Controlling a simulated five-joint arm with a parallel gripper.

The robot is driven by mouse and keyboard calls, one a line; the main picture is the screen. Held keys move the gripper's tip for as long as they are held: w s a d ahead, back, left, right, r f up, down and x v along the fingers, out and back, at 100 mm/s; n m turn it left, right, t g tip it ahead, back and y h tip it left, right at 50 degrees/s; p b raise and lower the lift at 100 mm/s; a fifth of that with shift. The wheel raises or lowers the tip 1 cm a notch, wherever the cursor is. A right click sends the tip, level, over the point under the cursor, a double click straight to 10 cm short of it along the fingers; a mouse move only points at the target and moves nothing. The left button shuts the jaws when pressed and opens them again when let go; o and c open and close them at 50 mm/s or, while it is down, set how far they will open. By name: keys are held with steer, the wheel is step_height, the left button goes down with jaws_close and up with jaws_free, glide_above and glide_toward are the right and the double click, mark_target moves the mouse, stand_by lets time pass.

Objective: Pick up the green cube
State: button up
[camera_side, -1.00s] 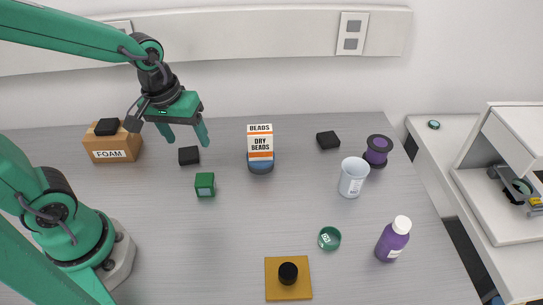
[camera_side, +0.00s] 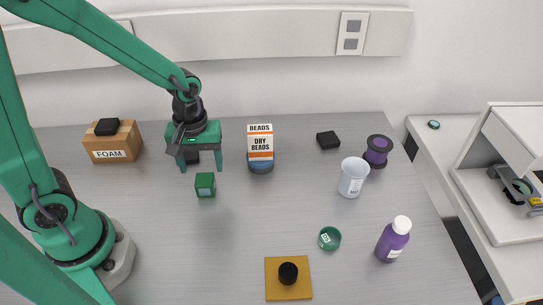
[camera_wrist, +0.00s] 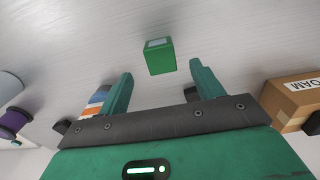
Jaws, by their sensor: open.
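The green cube (camera_side: 205,184) sits on the grey bench in the side view, with a pale square on one face. It also shows in the wrist view (camera_wrist: 160,57), just beyond the fingertips and between their lines. My gripper (camera_side: 201,170) is open and empty. In the side view its two green fingers point down, close behind the cube. The wrist view shows both fingers (camera_wrist: 158,72) spread apart, with nothing between them. A black block (camera_side: 192,157) is partly hidden behind my gripper.
A FOAM box (camera_side: 112,147) stands left and a DRY BEADS box (camera_side: 260,146) right of my gripper. A white cup (camera_side: 352,178), a purple spool (camera_side: 377,151), a purple bottle (camera_side: 393,240) and a green lid (camera_side: 329,238) are farther right. Bench in front of the cube is clear.

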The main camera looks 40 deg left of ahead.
mark_target(204, 179)
steer(key=shift+f, duration=0.75)
steer(key=shift+f, duration=0.1)
steer(key=shift+a+f, duration=0.15)
steer(key=shift+f, duration=2.35)
steer(key=shift+c, duration=0.5)
steer(key=shift+w, duration=0.1)
steer(key=c, duration=1.1)
